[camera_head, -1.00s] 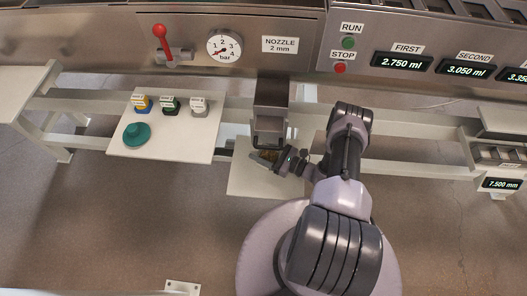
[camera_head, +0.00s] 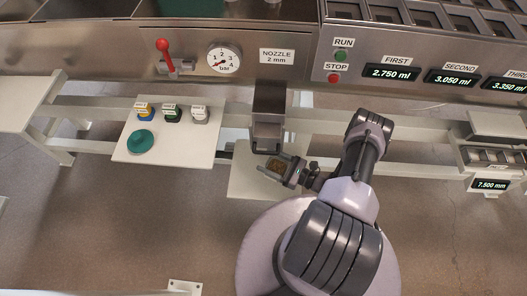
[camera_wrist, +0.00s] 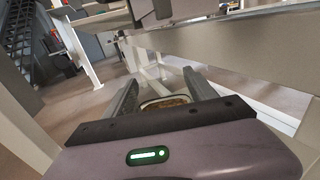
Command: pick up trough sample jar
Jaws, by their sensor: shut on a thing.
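The trough sample jar (camera_head: 276,166) is a small clear vessel with brown contents. My gripper (camera_head: 281,167) is shut on it, just below and in front of the metal spout (camera_head: 267,128). In the wrist view the jar's round rim and brownish contents (camera_wrist: 166,102) show between the two dark fingers of my gripper (camera_wrist: 166,90). The jar's lower part is hidden by the gripper body there. The jar is over the white shelf (camera_head: 240,180) under the spout; I cannot tell if it touches the shelf.
A white shelf on the left (camera_head: 190,152) holds a teal lid-like object (camera_head: 140,141) and blue, green and grey small jars (camera_head: 172,115). A red-handled valve (camera_head: 164,48) and a gauge (camera_head: 223,58) are on the panel. White rails run behind my arm.

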